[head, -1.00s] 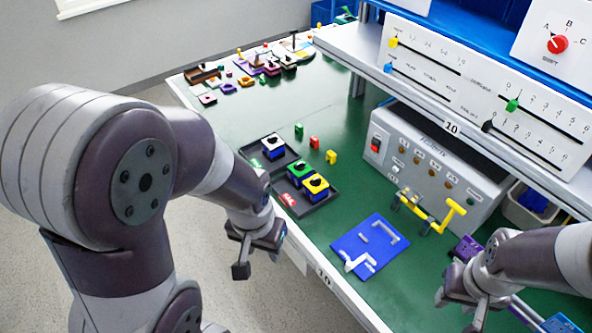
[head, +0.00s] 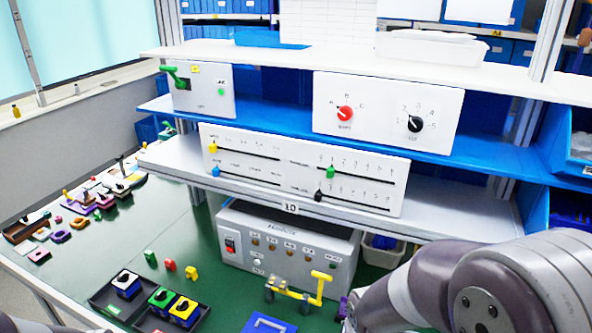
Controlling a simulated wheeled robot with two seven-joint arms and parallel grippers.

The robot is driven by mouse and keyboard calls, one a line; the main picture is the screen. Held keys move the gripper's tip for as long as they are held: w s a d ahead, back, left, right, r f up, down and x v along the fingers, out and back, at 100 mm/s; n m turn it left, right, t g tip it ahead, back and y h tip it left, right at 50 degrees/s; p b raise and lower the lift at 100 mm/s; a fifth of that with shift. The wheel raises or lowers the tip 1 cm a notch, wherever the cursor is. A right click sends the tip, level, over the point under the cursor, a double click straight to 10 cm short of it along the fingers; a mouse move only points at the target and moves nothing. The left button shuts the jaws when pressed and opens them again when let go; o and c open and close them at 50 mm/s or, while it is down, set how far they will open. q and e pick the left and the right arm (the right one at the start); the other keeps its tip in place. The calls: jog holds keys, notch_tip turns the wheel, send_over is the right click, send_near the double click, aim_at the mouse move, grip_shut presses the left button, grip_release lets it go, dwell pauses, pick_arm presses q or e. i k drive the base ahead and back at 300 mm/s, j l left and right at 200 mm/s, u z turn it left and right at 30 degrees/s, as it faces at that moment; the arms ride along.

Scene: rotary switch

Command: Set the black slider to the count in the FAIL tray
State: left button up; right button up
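The black slider (head: 318,196) is at the left end of the lower right scale on the white slider panel (head: 250,160); its exact digit is too small to read. Two black trays sit on the green bench. One tray (head: 100,297) holds a blue block with a black-and-white top (head: 126,284). The nearer tray (head: 201,318), cut off by the bottom edge, holds a green-topped block (head: 161,298) and a yellow-topped block (head: 184,310). A red label showed on this nearer tray earlier; it is out of view now. Neither gripper is clearly visible.
A green slider (head: 331,172) is just above the black one; yellow (head: 213,148) and blue (head: 215,171) sliders are at left. A grey box (head: 290,245) stands under the shelf. My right arm fills the lower right. Small loose blocks (head: 170,265) lie behind the trays.

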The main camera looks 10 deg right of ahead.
aim_at(318, 195)
jog(key=i+j+z, duration=0.3)
jog(key=i+j, duration=0.4)
jog(key=i, duration=0.1)
